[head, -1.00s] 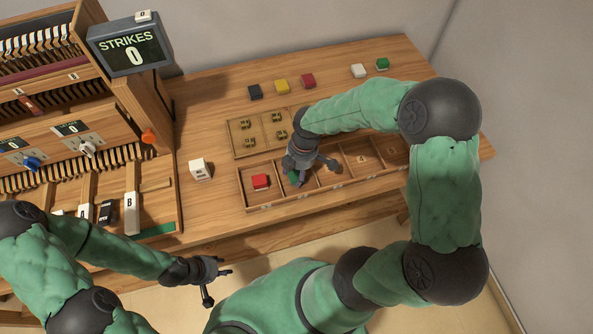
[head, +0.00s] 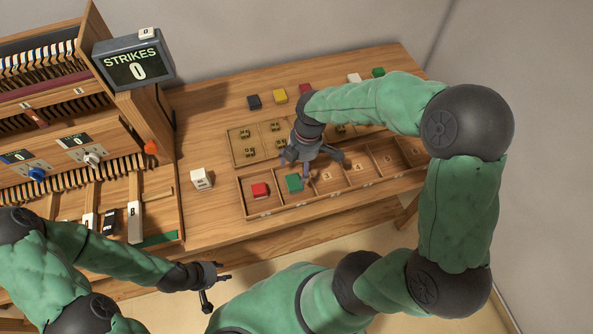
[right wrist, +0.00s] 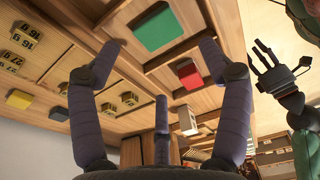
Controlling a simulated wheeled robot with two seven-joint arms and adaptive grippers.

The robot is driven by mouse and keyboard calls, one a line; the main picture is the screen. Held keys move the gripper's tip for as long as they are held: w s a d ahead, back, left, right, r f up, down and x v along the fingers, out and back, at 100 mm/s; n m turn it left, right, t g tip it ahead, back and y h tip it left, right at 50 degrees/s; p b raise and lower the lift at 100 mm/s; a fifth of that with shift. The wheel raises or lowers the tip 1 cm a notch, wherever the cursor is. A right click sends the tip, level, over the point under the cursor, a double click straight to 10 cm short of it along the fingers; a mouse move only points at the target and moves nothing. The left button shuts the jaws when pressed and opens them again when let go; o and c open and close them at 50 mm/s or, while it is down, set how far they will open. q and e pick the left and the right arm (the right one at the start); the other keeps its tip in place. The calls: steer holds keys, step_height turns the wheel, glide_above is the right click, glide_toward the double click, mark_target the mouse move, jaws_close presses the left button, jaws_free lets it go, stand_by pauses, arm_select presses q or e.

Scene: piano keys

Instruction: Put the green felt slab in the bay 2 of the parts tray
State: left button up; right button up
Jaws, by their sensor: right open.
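The green felt slab (head: 294,183) lies in the second bay from the left of the wooden parts tray (head: 283,207). It also shows inside its compartment in the right wrist view (right wrist: 160,27). My right gripper (head: 313,164) is open and empty, above and slightly right of the slab. Its spread fingers in the right wrist view (right wrist: 163,48) touch nothing. A red slab (head: 260,190) lies in the leftmost bay. The bays to the right, marked 3, 4 and 5, look empty. My left gripper (head: 218,287) is open and empty in front of the table.
A wooden board with brass pieces (head: 244,158) lies behind the tray. A white block (head: 201,180) stands left of it. Black (head: 254,102), yellow (head: 280,96), red, white and green blocks line the back. The keyboard cabinet (head: 160,125) stands at the left.

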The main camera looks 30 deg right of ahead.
steer(key=shift+d+r+p, duration=0.2)
steer(key=shift+r+p, duration=0.1)
steer(key=shift+r, duration=1.4)
